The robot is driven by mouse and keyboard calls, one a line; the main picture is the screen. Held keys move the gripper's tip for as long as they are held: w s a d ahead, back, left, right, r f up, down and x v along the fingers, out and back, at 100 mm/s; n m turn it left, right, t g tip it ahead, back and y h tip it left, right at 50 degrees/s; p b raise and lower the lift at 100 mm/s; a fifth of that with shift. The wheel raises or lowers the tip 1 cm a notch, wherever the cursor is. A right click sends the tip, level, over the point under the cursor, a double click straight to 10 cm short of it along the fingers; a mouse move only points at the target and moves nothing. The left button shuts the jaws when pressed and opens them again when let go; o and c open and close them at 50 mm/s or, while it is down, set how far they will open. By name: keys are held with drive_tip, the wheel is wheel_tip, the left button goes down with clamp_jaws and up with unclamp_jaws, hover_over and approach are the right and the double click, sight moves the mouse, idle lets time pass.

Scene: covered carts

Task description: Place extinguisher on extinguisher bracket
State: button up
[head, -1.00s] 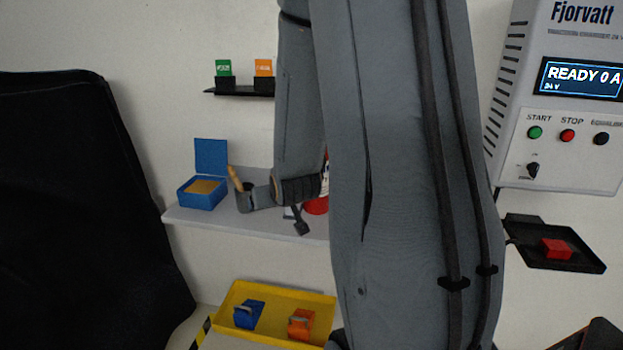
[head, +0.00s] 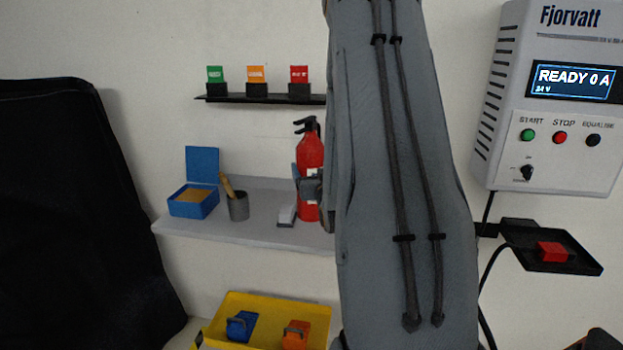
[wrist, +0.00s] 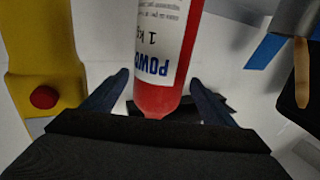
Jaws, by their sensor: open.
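The red fire extinguisher (head: 311,155), with a black top and white label, stands upright at the right part of the grey wall shelf (head: 255,228). My gripper (head: 309,187) is at its middle, partly hidden by my arm. In the wrist view the extinguisher (wrist: 160,98) appears inverted between my two dark blue fingers (wrist: 158,88). The fingers are spread, one on each side, with visible gaps. I cannot clearly make out the bracket; my arm and the extinguisher cover that area.
A blue open box (head: 194,203), a grey cup (head: 238,207) with a wooden-handled tool and a small white block (head: 287,215) share the shelf. Colored tags sit on a black rail (head: 270,98) above. The wrist view shows a yellow unit (wrist: 42,60) with a red button.

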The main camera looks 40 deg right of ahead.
drive_tip(key=p+x, duration=0.1)
drive_tip(key=x, duration=0.1)
drive_tip(key=r+p+x, duration=0.1)
drive_tip(key=x, duration=0.1)
drive_tip(key=shift+w+d+f, duration=0.1)
drive_tip(key=shift+w+d, duration=0.05)
drive_tip(key=shift+w, duration=0.15)
drive_tip(key=c, duration=1.8)
drive_tip(key=shift+c, duration=0.2)
